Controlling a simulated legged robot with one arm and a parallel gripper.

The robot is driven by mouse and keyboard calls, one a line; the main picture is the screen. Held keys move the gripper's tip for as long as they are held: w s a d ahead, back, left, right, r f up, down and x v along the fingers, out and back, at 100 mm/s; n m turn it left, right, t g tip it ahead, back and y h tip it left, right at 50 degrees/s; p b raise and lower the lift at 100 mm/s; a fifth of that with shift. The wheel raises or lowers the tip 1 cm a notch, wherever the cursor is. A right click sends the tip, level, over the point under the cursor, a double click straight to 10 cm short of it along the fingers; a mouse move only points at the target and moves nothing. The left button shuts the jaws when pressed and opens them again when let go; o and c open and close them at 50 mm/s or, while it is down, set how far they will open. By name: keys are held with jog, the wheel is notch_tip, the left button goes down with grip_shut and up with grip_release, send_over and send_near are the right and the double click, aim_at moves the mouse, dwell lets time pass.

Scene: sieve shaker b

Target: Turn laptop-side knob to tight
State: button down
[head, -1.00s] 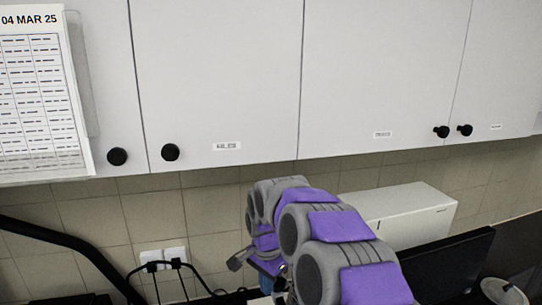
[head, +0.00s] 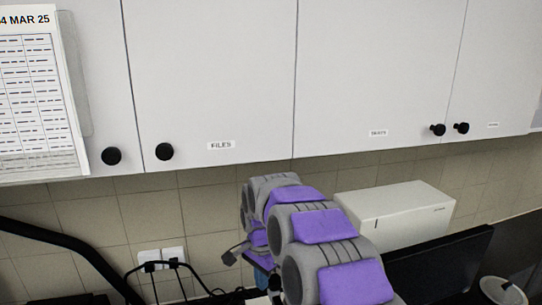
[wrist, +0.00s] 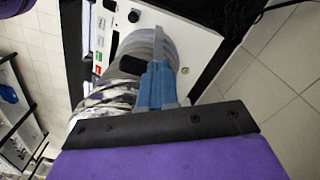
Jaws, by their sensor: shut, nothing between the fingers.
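In the wrist view, my gripper (wrist: 156,68) has blue fingers that are shut and empty. They lie over a pale metal ring stack (wrist: 158,42) on a white machine. Several round metal layers (wrist: 112,98) show at the left of the fingers. A dark knob-like part (wrist: 131,66) sits just left of the fingertips; I cannot tell whether they touch it or whether it is the laptop-side knob. A small black round part (wrist: 134,16) is on the machine's white panel (wrist: 190,35). In the head view, my purple and grey arm hides the machine.
In the head view, a dark screen-like panel (head: 440,265) stands at the right, near a white box (head: 395,218). White wall cabinets (head: 210,80) with black knobs hang above. Tiled floor (wrist: 265,95) shows in the wrist view.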

jog(key=shift+w+r, duration=0.1)
jog(key=shift+w, duration=0.2)
jog(key=shift+a, duration=0.2)
dwell(0.7)
notch_tip(320, 180, up, 6)
jog(key=shift+s+a+f+p, duration=0.1)
jog(key=shift+a+p, duration=0.05)
jog(key=shift+p, duration=0.9)
